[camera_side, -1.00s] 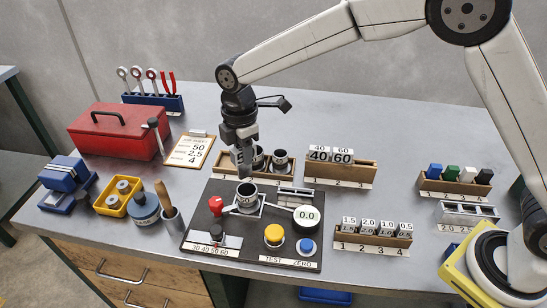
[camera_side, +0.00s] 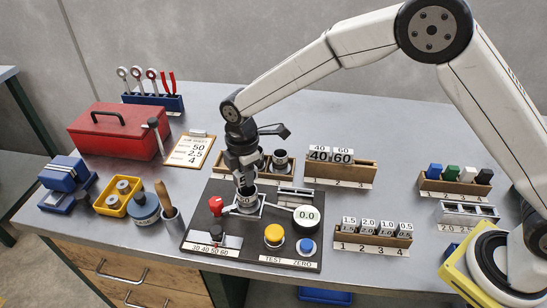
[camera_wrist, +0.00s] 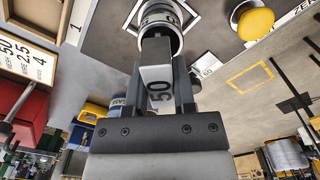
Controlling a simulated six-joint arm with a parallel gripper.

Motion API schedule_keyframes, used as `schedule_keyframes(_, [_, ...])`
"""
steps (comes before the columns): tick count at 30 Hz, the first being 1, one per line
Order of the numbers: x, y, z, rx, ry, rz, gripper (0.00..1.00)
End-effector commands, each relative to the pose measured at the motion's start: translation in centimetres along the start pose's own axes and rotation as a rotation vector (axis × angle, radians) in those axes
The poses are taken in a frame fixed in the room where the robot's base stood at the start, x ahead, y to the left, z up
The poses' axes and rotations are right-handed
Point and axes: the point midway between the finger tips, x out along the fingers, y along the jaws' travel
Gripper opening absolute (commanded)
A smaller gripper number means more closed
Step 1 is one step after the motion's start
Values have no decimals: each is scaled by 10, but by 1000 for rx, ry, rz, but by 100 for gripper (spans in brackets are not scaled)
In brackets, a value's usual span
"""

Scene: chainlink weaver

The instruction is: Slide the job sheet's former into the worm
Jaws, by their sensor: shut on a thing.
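My gripper (camera_side: 245,182) points down over the worm (camera_side: 247,204), a metal cylinder on the dark panel. It is shut on the former marked 50 (camera_wrist: 158,90), which lies between the fingers in the wrist view. The former's dark far end reaches the round mouth of the worm (camera_wrist: 160,14) in that view. I cannot tell how deep it sits, as the gripper hides most of it from the side. The job sheet (camera_side: 190,150) on its clipboard reads 50, 2.5 and 4.
The dark panel (camera_side: 200,232) carries a red knob (camera_side: 216,205), a yellow button (camera_side: 274,234), a blue button (camera_side: 306,246) and a dial reading 0.0 (camera_side: 307,216) close by. Formers marked 40 and 60 (camera_side: 331,155) stand in a wooden rack behind. A numbered block rack (camera_side: 372,244) is right.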

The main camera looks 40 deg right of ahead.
Motion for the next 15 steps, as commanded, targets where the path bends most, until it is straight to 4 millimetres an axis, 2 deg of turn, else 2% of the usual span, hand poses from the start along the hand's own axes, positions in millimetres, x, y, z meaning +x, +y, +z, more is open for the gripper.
schedule_keyframes(9, [19, 0, 0, 0, 0, -2, 0])
schedule_keyframes(15, [24, 0, 0, -1, 1, 0, 0])
